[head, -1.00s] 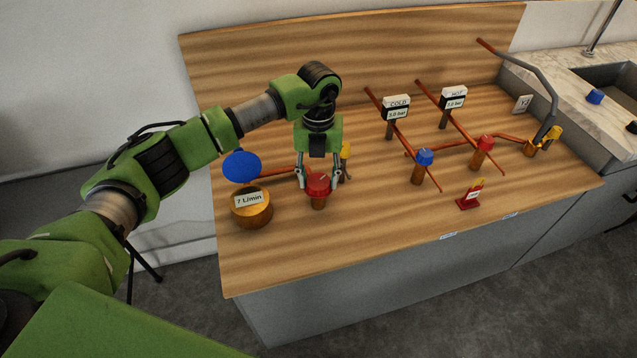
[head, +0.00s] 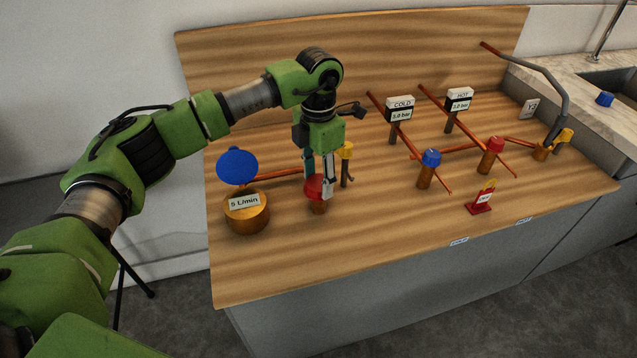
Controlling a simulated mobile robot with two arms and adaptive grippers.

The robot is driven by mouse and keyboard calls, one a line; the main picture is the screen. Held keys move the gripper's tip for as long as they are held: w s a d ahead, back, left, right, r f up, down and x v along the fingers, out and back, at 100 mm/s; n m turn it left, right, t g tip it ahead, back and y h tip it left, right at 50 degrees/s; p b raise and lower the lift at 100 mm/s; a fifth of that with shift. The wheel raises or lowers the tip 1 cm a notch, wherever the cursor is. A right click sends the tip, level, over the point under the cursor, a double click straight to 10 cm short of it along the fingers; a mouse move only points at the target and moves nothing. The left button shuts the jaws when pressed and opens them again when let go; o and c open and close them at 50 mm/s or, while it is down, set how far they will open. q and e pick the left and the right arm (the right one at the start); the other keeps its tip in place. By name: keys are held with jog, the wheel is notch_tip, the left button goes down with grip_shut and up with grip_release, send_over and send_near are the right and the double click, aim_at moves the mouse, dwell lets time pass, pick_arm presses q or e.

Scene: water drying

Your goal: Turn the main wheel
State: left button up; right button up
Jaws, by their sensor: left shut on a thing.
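The main wheel appears to be the red round knob (head: 312,189) on a short copper stem, standing on the wooden bench top in the head view. My left gripper (head: 319,186) reaches down over it from above and is shut on it, with a finger covering part of the knob's right side. To its left stands a copper flow meter (head: 246,212) with a label that looks like "5 L/min" and a raised blue round lid (head: 238,166). My right gripper is not in view.
A yellow-handled valve (head: 347,152) stands close to the right of the gripper. Further right are a blue knob (head: 431,158), a red knob (head: 495,144), copper pipes, COLD (head: 400,108) and HOT (head: 459,98) gauges, and a small red stand (head: 479,204).

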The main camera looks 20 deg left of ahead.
aim_at(319, 182)
pick_arm(q)
jog(key=shift+m+b, duration=0.65)
jog(key=shift+m, duration=1.05)
jog(key=o, duration=1.1)
jog(key=shift+r, duration=0.1)
notch_tip(319, 182, up, 12)
jog(key=shift+f, duration=0.1)
